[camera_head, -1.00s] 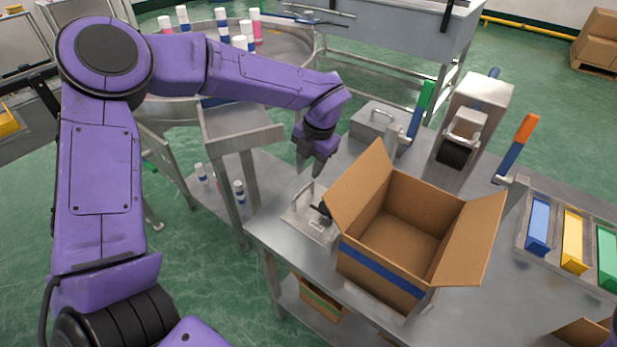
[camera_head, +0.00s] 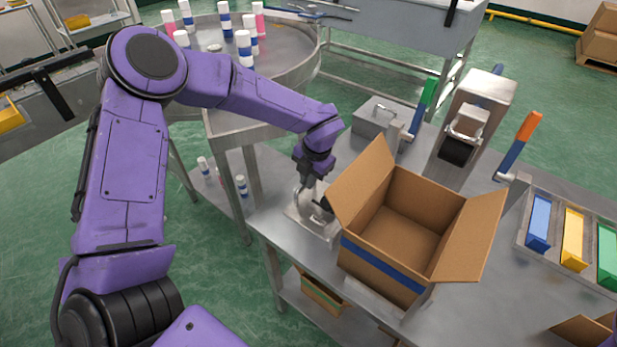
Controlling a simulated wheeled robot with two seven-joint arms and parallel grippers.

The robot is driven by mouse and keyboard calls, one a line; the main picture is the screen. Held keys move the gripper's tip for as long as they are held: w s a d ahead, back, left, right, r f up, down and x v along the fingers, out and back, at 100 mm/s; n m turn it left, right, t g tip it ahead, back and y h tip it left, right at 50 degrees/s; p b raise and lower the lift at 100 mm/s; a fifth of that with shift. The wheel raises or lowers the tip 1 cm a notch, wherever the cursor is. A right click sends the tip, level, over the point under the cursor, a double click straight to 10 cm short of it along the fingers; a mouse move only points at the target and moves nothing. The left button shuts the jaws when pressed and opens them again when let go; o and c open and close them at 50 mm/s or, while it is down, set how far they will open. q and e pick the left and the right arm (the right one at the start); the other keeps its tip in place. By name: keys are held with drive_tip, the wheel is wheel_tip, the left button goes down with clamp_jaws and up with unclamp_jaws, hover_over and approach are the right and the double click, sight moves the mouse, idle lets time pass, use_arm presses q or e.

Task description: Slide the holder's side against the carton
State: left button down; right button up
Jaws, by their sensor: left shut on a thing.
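The holder (camera_head: 316,228) is a small silver metal plate with an upright handle and a dark part, on the table's left edge beside the carton. The carton (camera_head: 372,265) is an open brown cardboard box with a blue band, its flaps spread. A flap hangs over part of the holder, and I cannot tell whether their sides touch. My left gripper (camera_head: 303,190) points down at the holder and is shut on its handle; the fingertips are small and partly hidden. My right gripper is out of view.
The metal table (camera_head: 480,300) has free room in front right of the carton. A grey box (camera_head: 378,118), a press (camera_head: 470,125) with green- and orange-handled levers, and a tray of coloured blocks (camera_head: 538,222) stand behind and right. A round table (camera_head: 285,65) holds several bottles.

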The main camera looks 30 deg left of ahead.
use_arm(q)
drive_tip(key=d, duration=0.4)
drive_tip(key=shift+s+d+b, duration=0.15)
drive_tip(key=shift+b, duration=0.2)
drive_tip(key=shift+d, duration=0.3)
drive_tip(key=c, duration=1.1)
unclamp_jaws()
drive_tip(key=shift+a, duration=0.1)
drive_tip(key=shift+c, duration=0.2)
drive_tip(key=shift+r, duration=0.1)
wheel_tip(320, 180, up, 10)
drive_tip(key=d, duration=0.2)
drive_tip(key=shift+b, duration=0.45)
drive_tip(key=shift+s, duration=0.15)
